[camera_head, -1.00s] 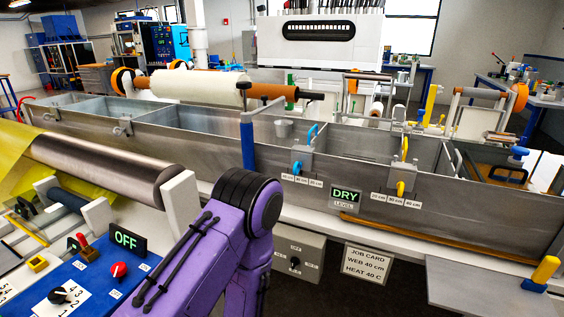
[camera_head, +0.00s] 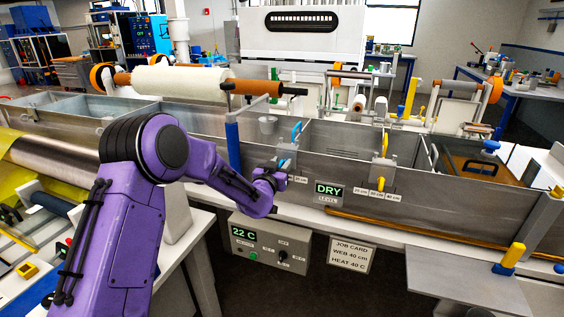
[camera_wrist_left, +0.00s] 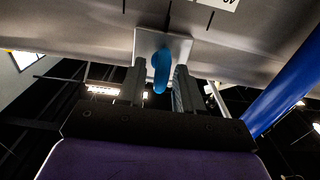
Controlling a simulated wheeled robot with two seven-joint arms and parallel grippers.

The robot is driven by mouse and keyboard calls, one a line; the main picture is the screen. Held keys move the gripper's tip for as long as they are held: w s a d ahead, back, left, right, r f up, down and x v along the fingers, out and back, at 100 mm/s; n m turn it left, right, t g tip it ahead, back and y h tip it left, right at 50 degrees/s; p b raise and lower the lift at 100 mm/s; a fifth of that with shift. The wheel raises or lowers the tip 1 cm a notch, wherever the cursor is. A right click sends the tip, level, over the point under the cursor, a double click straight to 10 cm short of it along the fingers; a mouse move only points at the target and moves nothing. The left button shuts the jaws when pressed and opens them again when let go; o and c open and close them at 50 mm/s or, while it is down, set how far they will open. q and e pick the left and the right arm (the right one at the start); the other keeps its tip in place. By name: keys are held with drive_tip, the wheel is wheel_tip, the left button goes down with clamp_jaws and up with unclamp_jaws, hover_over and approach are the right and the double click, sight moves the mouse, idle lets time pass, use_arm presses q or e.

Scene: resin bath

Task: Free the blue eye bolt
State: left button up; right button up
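The blue eye bolt (camera_wrist_left: 161,72) shows in the left wrist view against a pale plate (camera_wrist_left: 176,45) on the grey metal wall. My left gripper (camera_wrist_left: 159,88) is open, with one finger on each side of the bolt. A gap shows beside the bolt, and I cannot tell whether either finger touches it. In the head view my left gripper (camera_head: 276,175) is at the front wall of the bath, at the bracket with the blue upper piece (camera_head: 297,131); the wrist covers most of the bracket's lower part. My right gripper is not in view.
A bracket with yellow parts (camera_head: 381,183) stands right on the same wall. A blue post (camera_head: 233,147) rises just left of my gripper. A white roll (camera_head: 183,82) lies above the bath (camera_head: 330,187). A control box (camera_head: 270,247) and job card (camera_head: 351,255) are below.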

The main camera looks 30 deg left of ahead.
use_arm(q)
drive_tip(key=shift+w, duration=0.35)
drive_tip(key=shift+a, duration=0.1)
drive_tip(key=shift+c, duration=0.3)
clamp_jaws()
